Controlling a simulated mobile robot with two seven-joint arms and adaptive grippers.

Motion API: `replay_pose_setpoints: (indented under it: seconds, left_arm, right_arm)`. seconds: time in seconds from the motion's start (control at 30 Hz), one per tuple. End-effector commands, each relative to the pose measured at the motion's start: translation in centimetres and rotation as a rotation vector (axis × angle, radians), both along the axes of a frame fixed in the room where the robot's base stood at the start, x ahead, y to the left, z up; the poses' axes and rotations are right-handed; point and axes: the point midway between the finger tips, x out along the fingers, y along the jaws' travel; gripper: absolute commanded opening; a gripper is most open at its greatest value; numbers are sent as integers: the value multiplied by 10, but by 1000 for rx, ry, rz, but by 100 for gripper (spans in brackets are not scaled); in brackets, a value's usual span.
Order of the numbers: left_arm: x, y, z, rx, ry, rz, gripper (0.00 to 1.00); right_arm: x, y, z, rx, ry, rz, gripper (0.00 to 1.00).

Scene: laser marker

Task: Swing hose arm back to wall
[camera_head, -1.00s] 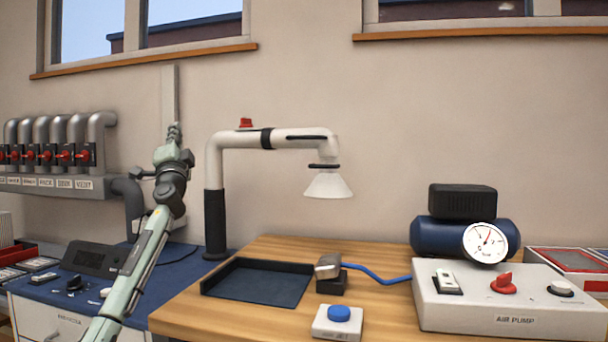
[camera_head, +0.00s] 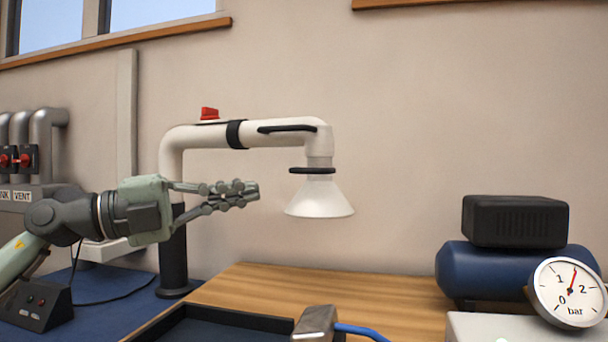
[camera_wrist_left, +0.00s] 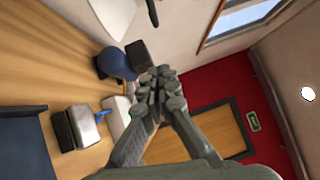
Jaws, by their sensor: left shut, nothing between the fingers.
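The white hose arm (camera_head: 278,135) stands on a dark post (camera_head: 173,258) and reaches to the right along the wall. It has a black band, a red knob (camera_head: 209,114) on top and a black handle strip. Its cone hood (camera_head: 319,199) hangs from the right end; part of the hood shows at the top of the left wrist view (camera_wrist_left: 116,16). My left gripper (camera_head: 251,191) is shut and empty, pointing right, below the horizontal tube and left of the hood. It looks apart from the hood. My right gripper is not in view.
A blue tank (camera_head: 455,271) with a black box (camera_head: 515,221) and a pressure gauge (camera_head: 567,292) stands at the right. A dark tray (camera_head: 230,318) and a metal block with a blue hose (camera_head: 316,325) lie below. The wood table (camera_head: 350,289) is mostly clear behind them.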

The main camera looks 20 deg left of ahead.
Motion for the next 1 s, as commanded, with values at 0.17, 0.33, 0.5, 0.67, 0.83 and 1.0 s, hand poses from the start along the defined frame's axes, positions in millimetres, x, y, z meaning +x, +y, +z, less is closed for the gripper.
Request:
replay_pose_setpoints:
  seconds: [0.17, 0.33, 0.5, 0.67, 0.83, 1.0]
  left_arm:
    - [18, -27, 13, -4, -6, -4, 0]
    - [41, -57, 17, -5, -7, -4, 0]
    - [65, -71, 19, -7, -4, 1, 0]
    - [83, -73, 21, -5, -4, 1, 0]
    - [90, -74, 22, -2, -5, 2, 0]
    - [90, -74, 21, -1, -4, 2, 0]
  right_arm:
    - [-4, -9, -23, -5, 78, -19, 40]
    - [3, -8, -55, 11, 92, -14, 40]
    - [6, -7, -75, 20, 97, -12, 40]
    - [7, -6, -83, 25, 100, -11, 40]
    - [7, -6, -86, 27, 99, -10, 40]
    - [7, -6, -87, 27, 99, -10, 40]
